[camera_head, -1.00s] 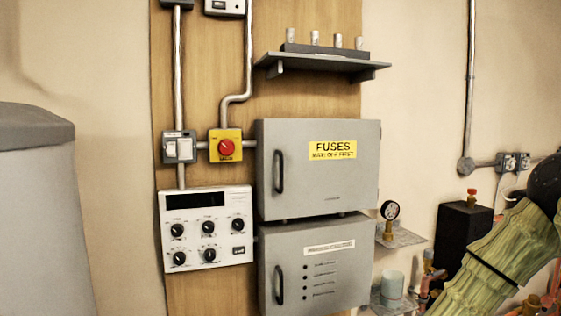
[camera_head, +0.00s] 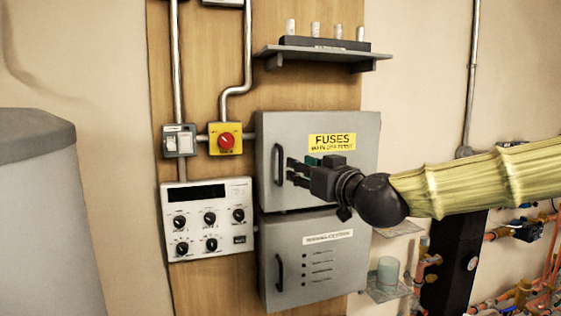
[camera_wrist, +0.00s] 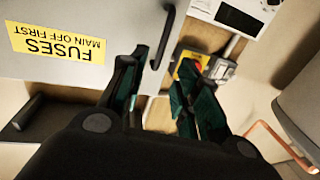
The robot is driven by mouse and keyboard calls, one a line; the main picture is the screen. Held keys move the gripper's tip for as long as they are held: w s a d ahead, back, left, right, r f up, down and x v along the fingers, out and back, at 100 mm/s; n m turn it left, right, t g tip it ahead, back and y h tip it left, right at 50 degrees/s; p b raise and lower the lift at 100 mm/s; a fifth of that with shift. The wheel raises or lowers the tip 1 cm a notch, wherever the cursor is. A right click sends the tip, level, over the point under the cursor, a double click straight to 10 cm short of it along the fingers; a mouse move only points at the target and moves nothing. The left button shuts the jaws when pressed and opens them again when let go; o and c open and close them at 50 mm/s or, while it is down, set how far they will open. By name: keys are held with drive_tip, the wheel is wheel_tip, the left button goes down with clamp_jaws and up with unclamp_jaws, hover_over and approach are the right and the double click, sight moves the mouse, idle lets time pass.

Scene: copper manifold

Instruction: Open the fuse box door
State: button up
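The fuse box door (camera_head: 350,188) is a grey panel with a yellow FUSES label (camera_head: 332,142); it looks shut. Its dark upright handle (camera_head: 278,165) is on the left edge. My gripper (camera_head: 291,168) is in front of the door, just right of the handle, its fingers pointing left toward it. In the wrist view, which is upside down, my gripper (camera_wrist: 163,72) is open, with its two fingers apart and nothing between them. The handle (camera_wrist: 164,38) shows just past the fingertips, close to the left finger. I cannot tell whether they touch.
A second grey box (camera_head: 318,275) with its own handle is just below. A yellow switch with a red knob (camera_head: 226,140) and a white control panel (camera_head: 207,220) are to the left. A shelf (camera_head: 320,54) juts out above. A grey tank (camera_head: 40,220) stands far left.

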sight(282, 162)
drive_tip(key=shift+p+x, duration=1.7)
drive_tip(key=shift+x, duration=3.4)
drive_tip(key=shift+f, duration=0.15)
clamp_jaws()
